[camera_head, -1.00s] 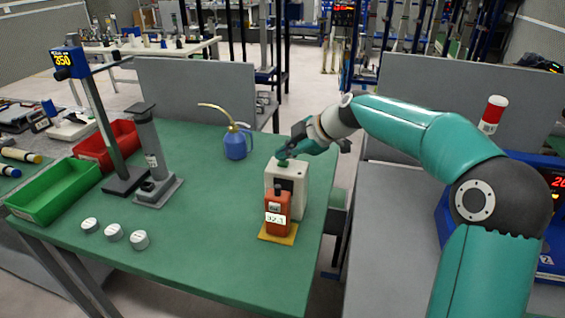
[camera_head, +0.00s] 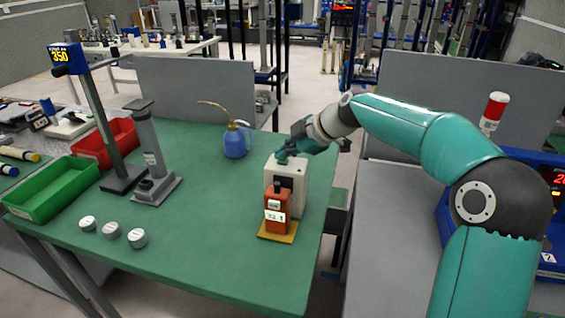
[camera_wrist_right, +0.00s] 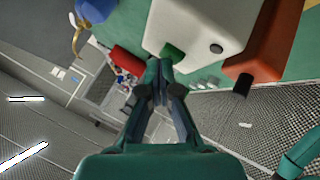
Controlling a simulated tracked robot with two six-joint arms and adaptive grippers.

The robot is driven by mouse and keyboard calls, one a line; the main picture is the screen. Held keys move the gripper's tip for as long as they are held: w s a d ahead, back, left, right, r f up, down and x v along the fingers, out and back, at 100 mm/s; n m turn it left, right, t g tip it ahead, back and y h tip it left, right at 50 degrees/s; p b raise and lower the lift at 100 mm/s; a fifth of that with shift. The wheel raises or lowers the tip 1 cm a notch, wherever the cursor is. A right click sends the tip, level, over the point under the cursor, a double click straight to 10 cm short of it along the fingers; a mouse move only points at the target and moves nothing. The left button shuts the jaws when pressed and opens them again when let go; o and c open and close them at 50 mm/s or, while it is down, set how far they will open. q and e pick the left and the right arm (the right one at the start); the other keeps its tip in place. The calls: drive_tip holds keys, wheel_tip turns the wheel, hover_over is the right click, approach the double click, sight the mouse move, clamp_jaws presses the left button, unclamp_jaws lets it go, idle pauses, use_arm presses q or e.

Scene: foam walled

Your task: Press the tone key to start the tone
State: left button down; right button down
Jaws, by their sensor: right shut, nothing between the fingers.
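A pale box (camera_head: 296,170) stands near the right edge of the green table, with a green key (camera_head: 281,160) on top. The key also shows in the right wrist view (camera_wrist_right: 172,50), at the box's edge. My right gripper (camera_head: 285,154) is shut and empty, its fingertips at the key; they look to be touching it, though the exact contact is hard to see. An orange handheld meter (camera_head: 277,201) stands upright on a yellow base (camera_head: 278,236) in front of the box. Its small display is hard to read. My left gripper is out of view.
A blue oil can (camera_head: 236,144) stands behind the box to the left. A stand with a blue display (camera_head: 66,54), a grey press (camera_head: 148,150), green bin (camera_head: 52,190), red bin (camera_head: 122,140) and three round weights (camera_head: 112,231) are farther left. The table's front middle is clear.

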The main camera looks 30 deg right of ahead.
sight(285, 161)
idle(0.4)
drive_tip(key=shift+r, duration=0.4)
drive_tip(key=shift+r, duration=0.1)
drive_tip(key=shift+r+p, duration=2)
drive_tip(key=shift+r, duration=0.95)
drive_tip(key=shift+f, duration=0.1)
